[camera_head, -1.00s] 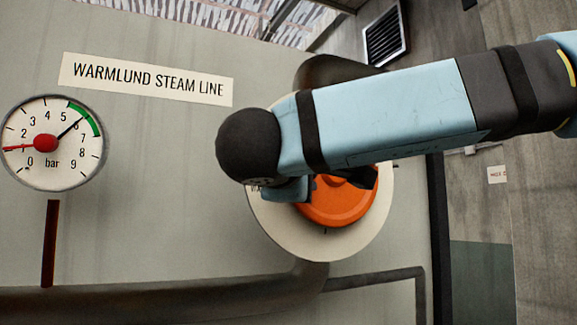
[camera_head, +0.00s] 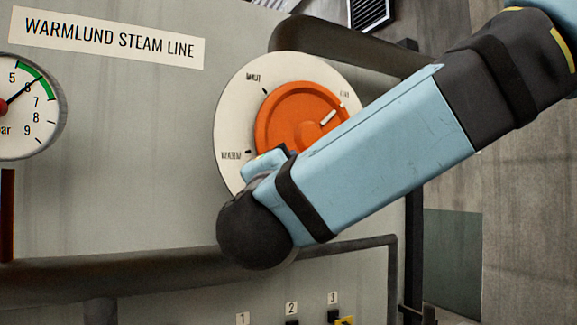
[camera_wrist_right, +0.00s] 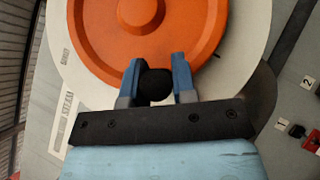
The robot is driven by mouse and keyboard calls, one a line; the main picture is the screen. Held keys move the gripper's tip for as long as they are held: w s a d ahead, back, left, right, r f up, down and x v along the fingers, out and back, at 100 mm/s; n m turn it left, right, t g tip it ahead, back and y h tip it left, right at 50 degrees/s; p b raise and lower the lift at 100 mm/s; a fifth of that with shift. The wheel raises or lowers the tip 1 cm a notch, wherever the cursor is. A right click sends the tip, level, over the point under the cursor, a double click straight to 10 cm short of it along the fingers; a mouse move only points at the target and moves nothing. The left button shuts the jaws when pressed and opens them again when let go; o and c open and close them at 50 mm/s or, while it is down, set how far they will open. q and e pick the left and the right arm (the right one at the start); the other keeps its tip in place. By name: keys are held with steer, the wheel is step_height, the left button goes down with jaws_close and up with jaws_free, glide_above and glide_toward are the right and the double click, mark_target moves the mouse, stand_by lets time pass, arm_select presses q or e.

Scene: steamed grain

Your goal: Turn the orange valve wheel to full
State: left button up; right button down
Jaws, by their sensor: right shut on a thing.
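The orange valve wheel (camera_head: 290,103) sits on a round white dial plate (camera_head: 229,115) with small printed labels. A white pointer mark (camera_head: 328,116) on the wheel points to the upper right, towards a small label I cannot read clearly. My right gripper (camera_head: 270,162) is at the wheel's lower left edge, and my forearm covers the wheel's lower right part. In the right wrist view my gripper (camera_wrist_right: 156,72) has its two blue fingers on either side of a dark round knob (camera_wrist_right: 154,88) at the rim of the orange wheel (camera_wrist_right: 100,50). My left gripper is not in view.
A pressure gauge (camera_head: 25,115) is at the left; its black needle points near 6, beside the green band. A sign (camera_head: 110,40) reads WARMLUND STEAM LINE. A dark pipe (camera_head: 130,250) runs below, with numbered tags (camera_head: 291,308) under it.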

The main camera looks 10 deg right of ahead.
stand_by(0.4)
steer(key=c, duration=1.1)
jaws_free()
steer(key=shift+o, duration=0.9)
steer(key=shift+d, duration=0.1)
steer(key=shift+w, duration=0.1)
steer(key=shift+f, duration=0.1)
steer(key=shift+s+f, duration=0.1)
steer(key=shift+s, duration=0.2)
steer(key=b+v, duration=0.4)
steer(key=v, duration=0.9)
